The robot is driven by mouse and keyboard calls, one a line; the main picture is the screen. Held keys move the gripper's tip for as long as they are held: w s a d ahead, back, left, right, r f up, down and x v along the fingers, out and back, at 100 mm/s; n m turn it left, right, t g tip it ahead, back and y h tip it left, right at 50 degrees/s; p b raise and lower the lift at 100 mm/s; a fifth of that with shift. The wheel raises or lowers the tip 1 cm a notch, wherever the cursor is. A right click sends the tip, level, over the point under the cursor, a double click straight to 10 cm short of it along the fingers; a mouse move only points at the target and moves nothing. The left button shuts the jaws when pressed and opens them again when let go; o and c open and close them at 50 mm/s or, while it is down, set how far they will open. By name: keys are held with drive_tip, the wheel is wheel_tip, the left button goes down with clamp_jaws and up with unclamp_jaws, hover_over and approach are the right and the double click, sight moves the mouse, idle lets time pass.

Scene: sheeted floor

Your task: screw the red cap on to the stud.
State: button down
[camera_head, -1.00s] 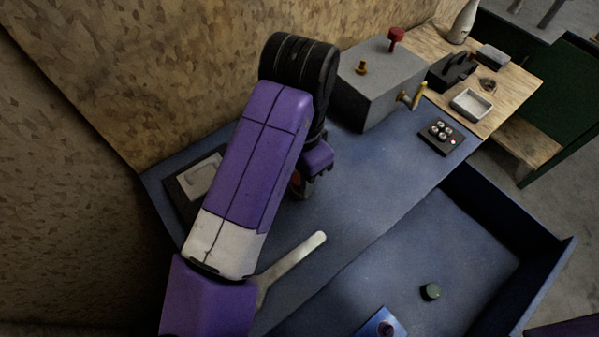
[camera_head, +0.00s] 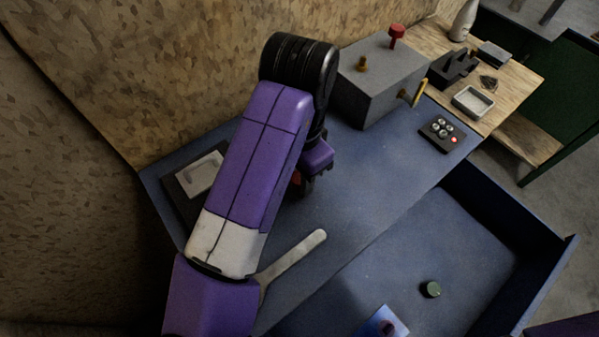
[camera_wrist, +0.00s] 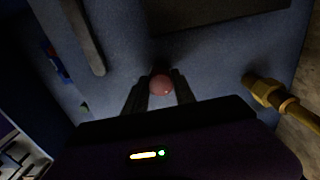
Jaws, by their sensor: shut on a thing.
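The red cap (camera_wrist: 161,85) is a round reddish piece between the fingertips of my gripper (camera_wrist: 161,77) in the wrist view. My gripper is shut on it. In the head view my arm hides most of the cap; a bit of red (camera_head: 297,177) shows beside my gripper (camera_head: 306,186), over the blue bench top. I cannot tell whether the cap touches anything beneath it. No stud shows under the cap. A brass fitting (camera_head: 362,64) stands on top of the grey box; I cannot tell if it is the stud.
The grey box (camera_head: 375,95) carries a red knob (camera_head: 396,35) on top and a brass pipe (camera_head: 418,93) at its side. A flat grey bar (camera_head: 295,253), a button panel (camera_head: 443,134) and a dark tray with a pale plate (camera_head: 200,175) lie around.

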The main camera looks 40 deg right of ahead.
drive_tip(key=shift+f+b, duration=0.65)
drive_tip(key=shift+f, duration=0.15)
idle(0.5)
drive_tip(key=c, duration=1.7)
unclamp_jaws()
clamp_jaws()
drive_tip(key=m+b, duration=0.2)
drive_tip(key=m, duration=0.1)
drive_tip(key=shift+f, duration=0.15)
drive_tip(key=m+b, duration=0.2)
drive_tip(key=m, duration=0.3)
drive_tip(key=shift+m, duration=0.3)
drive_tip(key=m+b, duration=0.3)
drive_tip(key=m, duration=0.3)
drive_tip(key=shift+m, duration=0.3)
drive_tip(key=m+b, duration=0.1)
drive_tip(key=m, duration=0.3)
drive_tip(key=shift+r, duration=0.2)
